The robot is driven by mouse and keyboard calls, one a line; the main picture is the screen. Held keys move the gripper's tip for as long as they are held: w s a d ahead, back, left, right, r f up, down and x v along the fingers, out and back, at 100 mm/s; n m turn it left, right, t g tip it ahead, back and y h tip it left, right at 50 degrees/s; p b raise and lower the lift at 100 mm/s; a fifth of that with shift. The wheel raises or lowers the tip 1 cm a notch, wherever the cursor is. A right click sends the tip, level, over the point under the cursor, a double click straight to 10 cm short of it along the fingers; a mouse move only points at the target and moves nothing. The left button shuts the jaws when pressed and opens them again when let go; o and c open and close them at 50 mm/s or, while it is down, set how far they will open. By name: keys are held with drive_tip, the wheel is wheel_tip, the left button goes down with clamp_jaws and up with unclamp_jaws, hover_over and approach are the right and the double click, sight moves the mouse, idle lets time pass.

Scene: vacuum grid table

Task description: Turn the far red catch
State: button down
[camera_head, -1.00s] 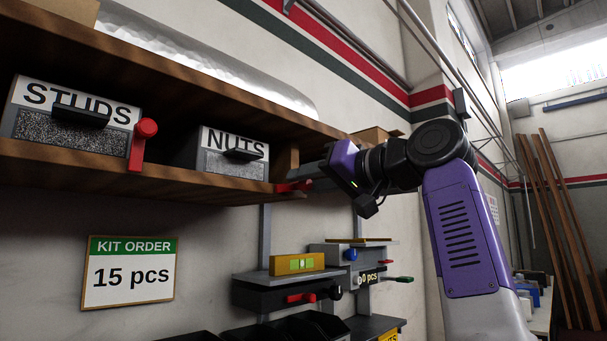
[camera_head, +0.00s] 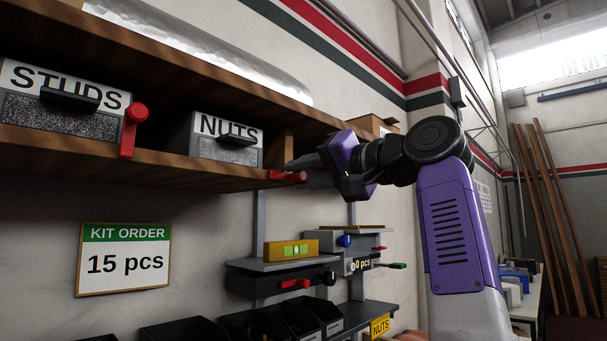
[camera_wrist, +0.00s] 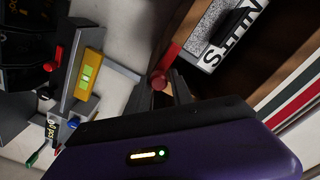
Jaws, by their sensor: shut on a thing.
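The far red catch (camera_head: 287,176) is on the shelf's front edge, just right of the NUTS bin (camera_head: 226,137). Its bar lies about level, with the round knob at its right end. My gripper (camera_head: 298,168) reaches in from the right and is shut on this catch. In the wrist view the red knob (camera_wrist: 158,81) sits between my fingertips (camera_wrist: 158,88), and the red bar shows beyond it. The fingers partly hide the catch. The near red catch (camera_head: 133,130) stands upright beside the STUDS bin (camera_head: 60,112).
The wooden shelf (camera_head: 170,165) runs along the wall, with an upright divider right of the NUTS bin. Below are a small shelf with a yellow level (camera_head: 291,250), black bins (camera_head: 185,330) and a KIT ORDER sign (camera_head: 123,260). Open air lies in front of the wall.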

drive_tip(key=shift+a+f, duration=0.35)
drive_tip(key=shift+f, duration=0.2)
drive_tip(key=c, duration=1.3)
unclamp_jaws()
drive_tip(key=shift+s, duration=0.1)
drive_tip(key=shift+o, duration=0.2)
drive_tip(key=shift+d+r, duration=0.1)
drive_tip(key=shift+r, duration=0.05)
drive_tip(key=b+v, duration=0.3)
drive_tip(key=v, duration=0.4)
drive_tip(key=shift+s+d+r, duration=0.15)
drive_tip(key=shift+s+d, duration=0.1)
drive_tip(key=shift+d, duration=0.1)
